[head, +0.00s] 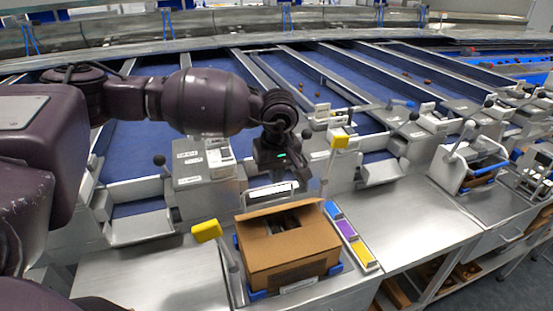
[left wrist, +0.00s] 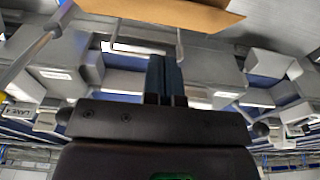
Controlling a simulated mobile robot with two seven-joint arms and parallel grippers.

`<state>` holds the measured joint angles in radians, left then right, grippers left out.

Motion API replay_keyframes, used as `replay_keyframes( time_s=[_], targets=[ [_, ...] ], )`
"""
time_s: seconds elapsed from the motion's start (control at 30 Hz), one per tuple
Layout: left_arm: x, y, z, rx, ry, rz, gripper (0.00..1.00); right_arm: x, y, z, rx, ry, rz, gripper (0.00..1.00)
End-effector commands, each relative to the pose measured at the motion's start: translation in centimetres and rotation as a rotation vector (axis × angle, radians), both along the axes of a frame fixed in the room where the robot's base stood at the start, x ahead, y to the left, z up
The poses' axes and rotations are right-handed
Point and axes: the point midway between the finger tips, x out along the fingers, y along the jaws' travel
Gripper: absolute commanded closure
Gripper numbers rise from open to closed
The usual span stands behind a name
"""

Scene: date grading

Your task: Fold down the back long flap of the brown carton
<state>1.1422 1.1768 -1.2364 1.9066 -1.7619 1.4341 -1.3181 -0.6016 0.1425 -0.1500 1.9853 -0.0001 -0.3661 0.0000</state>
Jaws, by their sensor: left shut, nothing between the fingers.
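The brown carton (head: 290,256) stands on the steel bench at the lower middle of the head view, its top partly open with dark contents showing inside. A brown flap (head: 280,209) runs along its back edge; its exact angle is hard to tell. A brown cardboard panel (left wrist: 165,11) also shows at the top of the left wrist view. My left gripper (head: 273,182) points down just behind the carton's back edge, apart from the flap as far as I can see. Its fingers (left wrist: 166,75) are shut together and empty. My right gripper is in neither view.
Blue corner holders grip the carton's base. Steel chutes and blue belts lie behind. Bench (head: 400,240) is clear at right.

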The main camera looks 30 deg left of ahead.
Motion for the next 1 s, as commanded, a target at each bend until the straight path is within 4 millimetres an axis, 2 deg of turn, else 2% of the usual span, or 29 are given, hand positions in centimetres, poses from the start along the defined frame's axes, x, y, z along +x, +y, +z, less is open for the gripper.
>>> replay_keyframes(
  time_s=[0.2, 0.4, 0.6, 1.0],
  targets=[
    [0.2, 0.3, -3.7, 0.001, 0.003, 0.0, 1.0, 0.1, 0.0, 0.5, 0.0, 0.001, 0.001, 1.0],
    [-1.0, -1.1, -5.6, 0.0, 0.001, -0.001, 1.0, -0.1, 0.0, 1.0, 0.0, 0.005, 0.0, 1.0],
    [-1.4, -1.5, -6.5, 0.001, 0.001, 0.002, 1.0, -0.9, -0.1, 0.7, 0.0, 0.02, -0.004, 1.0],
    [-1.5, -1.6, -6.6, 0.002, -0.001, 0.002, 1.0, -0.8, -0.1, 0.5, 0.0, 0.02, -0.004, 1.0]
  ],
)
